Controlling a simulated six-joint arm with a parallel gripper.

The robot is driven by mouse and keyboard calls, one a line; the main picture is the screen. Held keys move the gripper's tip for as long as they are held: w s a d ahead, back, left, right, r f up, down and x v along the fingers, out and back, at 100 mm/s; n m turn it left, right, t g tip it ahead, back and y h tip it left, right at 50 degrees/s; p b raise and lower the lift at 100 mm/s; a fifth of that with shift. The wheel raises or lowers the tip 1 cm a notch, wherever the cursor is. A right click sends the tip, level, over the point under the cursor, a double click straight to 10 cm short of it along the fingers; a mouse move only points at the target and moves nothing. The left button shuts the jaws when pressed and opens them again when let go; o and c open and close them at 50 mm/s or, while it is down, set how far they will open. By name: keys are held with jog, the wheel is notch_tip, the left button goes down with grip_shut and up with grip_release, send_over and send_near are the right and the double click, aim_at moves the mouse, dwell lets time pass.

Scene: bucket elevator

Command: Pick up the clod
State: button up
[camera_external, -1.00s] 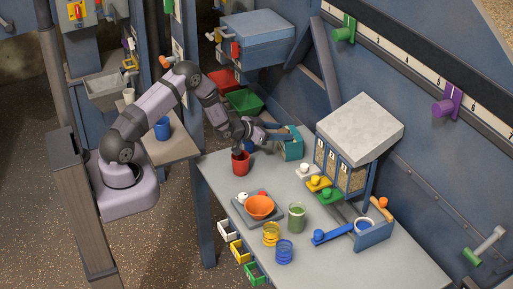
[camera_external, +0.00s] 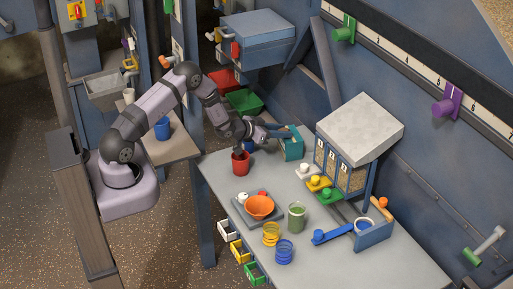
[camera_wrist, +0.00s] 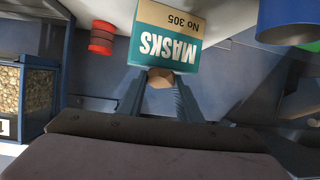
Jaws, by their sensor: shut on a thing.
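The clod (camera_wrist: 160,78) is a small brown lump held between the fingertips of my gripper (camera_wrist: 158,82) in the wrist view. My gripper is shut on it. In the external view my gripper (camera_external: 284,133) reaches to the right, level with the upper part of the teal mask box (camera_external: 291,148). The clod is too small to make out clearly there. In the wrist view the mask box (camera_wrist: 165,35) appears upside down just beyond the fingertips and hides part of the background. I cannot tell whether the clod touches the box.
A red cup (camera_external: 241,163) stands under my wrist, with a blue container (camera_external: 249,146) close by. The grain dispenser (camera_external: 360,130) is right of the mask box. Clear tabletop lies between.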

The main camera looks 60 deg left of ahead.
aim_at(284, 129)
jog(key=shift+h, duration=0.3)
jog(key=w+r, duration=0.1)
jog(key=r, duration=0.6)
jog(key=w+r, duration=0.1)
jog(key=r, duration=0.2)
jog(key=shift+w+r, duration=0.15)
jog(key=shift+w, duration=0.35)
jog(key=shift+f+p, duration=1.05)
jog(key=shift+f, duration=2)
jog(key=shift+f, duration=0.1)
notch_tip(284, 129, down, 3)
jog(key=shift+f+p, duration=0.15)
jog(key=shift+p, duration=0.45)
jog(key=shift+f, duration=0.3)
jog(key=shift+f, duration=0.25)
